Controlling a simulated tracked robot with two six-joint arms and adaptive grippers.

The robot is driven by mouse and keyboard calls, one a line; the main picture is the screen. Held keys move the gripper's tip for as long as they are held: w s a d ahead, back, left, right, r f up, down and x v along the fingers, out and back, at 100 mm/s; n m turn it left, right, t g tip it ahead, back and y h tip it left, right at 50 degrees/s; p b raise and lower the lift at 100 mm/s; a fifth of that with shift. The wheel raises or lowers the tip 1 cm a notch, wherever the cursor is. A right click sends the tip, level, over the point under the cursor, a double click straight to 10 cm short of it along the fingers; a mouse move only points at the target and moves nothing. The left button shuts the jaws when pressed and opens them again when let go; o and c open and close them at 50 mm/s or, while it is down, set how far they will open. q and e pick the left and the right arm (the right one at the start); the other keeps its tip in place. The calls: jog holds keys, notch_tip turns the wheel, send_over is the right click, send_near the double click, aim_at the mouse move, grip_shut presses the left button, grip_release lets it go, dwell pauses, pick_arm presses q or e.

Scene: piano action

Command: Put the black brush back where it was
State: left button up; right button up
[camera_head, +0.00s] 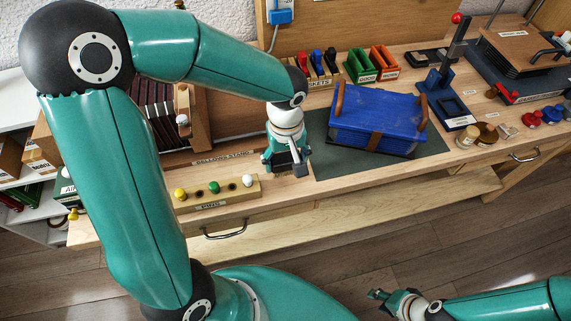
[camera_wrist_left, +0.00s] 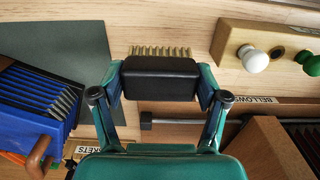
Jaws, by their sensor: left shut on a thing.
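The black brush (camera_wrist_left: 160,78), a dark block with tan bristles, is between the two fingers of my left gripper (camera_wrist_left: 160,90) in the left wrist view. The fingers press on its two ends, and its bristles point away from my palm. In the head view my left gripper (camera_head: 287,168) points down at the bench, between the pin rail and the dark green mat (camera_head: 328,168). How far the brush is above the bench cannot be told. My right gripper (camera_head: 393,300) is small at the lower edge, away from the bench, and its opening is unclear.
A blue bellows (camera_head: 375,115) with brown straps sits on the mat. A wooden rail (camera_head: 228,196) with coloured knobs lies at the bench's front. Behind stand a rack of red, blue and black pieces (camera_head: 316,62) and green (camera_head: 360,66) and orange bins (camera_head: 385,62).

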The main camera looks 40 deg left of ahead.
aim_at(286, 167)
pick_arm(q)
jog(key=shift+f, duration=1.45)
jog(key=shift+f, duration=0.15)
jog(key=o, duration=1.1)
notch_tip(286, 167, up, 12)
jog(key=shift+r, duration=0.2)
